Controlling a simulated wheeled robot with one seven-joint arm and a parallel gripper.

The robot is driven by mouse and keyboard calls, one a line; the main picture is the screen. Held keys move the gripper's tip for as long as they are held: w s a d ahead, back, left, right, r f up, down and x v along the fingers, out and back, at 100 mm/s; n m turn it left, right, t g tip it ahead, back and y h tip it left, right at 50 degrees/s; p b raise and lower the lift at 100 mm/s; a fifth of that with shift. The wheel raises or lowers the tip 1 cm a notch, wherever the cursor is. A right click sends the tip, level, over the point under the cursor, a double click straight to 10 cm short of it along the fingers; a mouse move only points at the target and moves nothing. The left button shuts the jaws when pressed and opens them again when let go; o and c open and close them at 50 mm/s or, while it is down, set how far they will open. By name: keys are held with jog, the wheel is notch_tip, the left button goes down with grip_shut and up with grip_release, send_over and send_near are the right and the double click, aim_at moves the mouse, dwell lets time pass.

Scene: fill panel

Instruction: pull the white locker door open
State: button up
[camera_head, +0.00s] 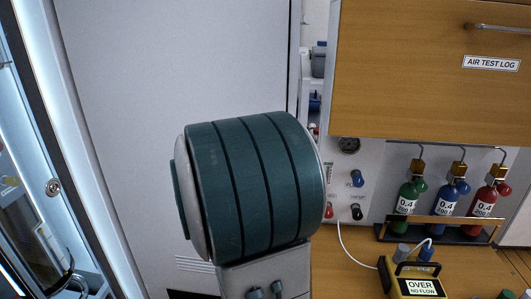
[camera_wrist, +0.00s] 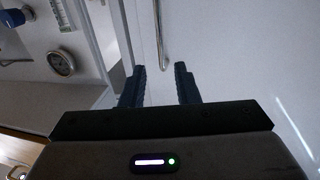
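The white locker door (camera_head: 175,60) is a tall, plain panel in the head view, with slots low down. My arm covers its lower middle and right part, and no handle shows there. In the wrist view the pale door surface (camera_wrist: 240,50) fills the upper right. A thin metal bar handle (camera_wrist: 163,40) stands out against it. My gripper (camera_wrist: 159,72) is open, with a dark finger on each side. The handle's lower end shows in line with the gap, just past the fingertips. I cannot tell the remaining distance. My gripper is hidden in the head view.
A glass-fronted cabinet (camera_head: 30,150) stands at the left. A wooden cupboard front (camera_head: 420,90) hangs at the upper right. Below it are several small gas bottles (camera_head: 445,198) in a rack and a yellow case (camera_head: 415,280) on a wooden counter. A round gauge (camera_wrist: 61,63) shows in the wrist view.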

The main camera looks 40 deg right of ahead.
jog(key=p+x, duration=0.1)
jog(key=x, duration=1.1)
jog(key=shift+w+d, duration=0.25)
jog(key=shift+d, duration=0.05)
grip_shut()
